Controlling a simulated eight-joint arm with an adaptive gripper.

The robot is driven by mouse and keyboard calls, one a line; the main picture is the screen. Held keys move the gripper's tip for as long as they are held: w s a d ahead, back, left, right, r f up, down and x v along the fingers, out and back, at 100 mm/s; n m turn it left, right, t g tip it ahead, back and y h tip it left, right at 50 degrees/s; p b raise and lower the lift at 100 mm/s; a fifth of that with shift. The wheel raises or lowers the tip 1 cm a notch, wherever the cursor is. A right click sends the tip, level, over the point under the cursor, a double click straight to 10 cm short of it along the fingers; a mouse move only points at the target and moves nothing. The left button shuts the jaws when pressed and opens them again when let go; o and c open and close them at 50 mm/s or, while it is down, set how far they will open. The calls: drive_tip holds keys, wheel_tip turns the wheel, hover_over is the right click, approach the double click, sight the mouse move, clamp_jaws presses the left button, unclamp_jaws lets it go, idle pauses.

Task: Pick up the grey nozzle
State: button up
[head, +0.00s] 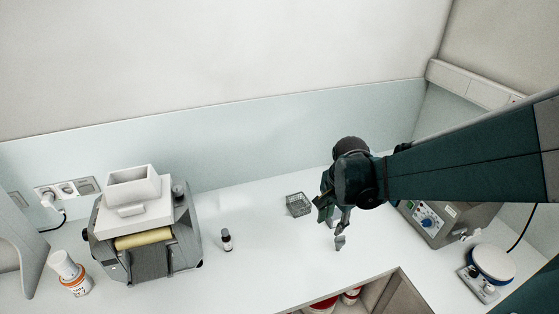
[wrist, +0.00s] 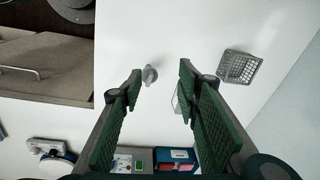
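The grey nozzle (head: 340,242) is a small piece on the white worktop, just below my gripper in the head view. In the wrist view the nozzle (wrist: 150,74) lies ahead of the fingertips, nearer the left one. My gripper (wrist: 160,90) is open, with its green ribbed fingers wide apart and nothing between them. In the head view my gripper (head: 334,214) points down above the worktop, partly hidden by its own wrist. I cannot tell the exact height over the nozzle.
A wire basket (head: 298,204) stands close by; it also shows in the wrist view (wrist: 239,67). A small brown bottle (head: 227,240) and the mill (head: 150,219) are left. A grey device (head: 431,222) and a round-topped device (head: 491,263) are right. An open cabinet lies below the front edge.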

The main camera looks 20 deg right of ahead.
sight(341, 237)
drive_tip(key=d+f+m, duration=0.1)
drive_tip(key=d+f+m+g+p, duration=0.1)
drive_tip(key=d+m, duration=0.1)
drive_tip(key=shift+w+d+f, duration=0.15)
drive_tip(key=shift+f, duration=0.2)
drive_tip(key=shift+d+f+m+g+p, duration=0.3)
drive_tip(key=shift+d+f+m, duration=0.3)
drive_tip(key=shift+d+f, duration=0.05)
drive_tip(key=shift+f, duration=0.1)
drive_tip(key=shift+f, duration=1.25)
drive_tip(key=shift+d+f, duration=0.15)
drive_tip(key=shift+f, duration=2.45)
drive_tip(key=c, duration=0.6)
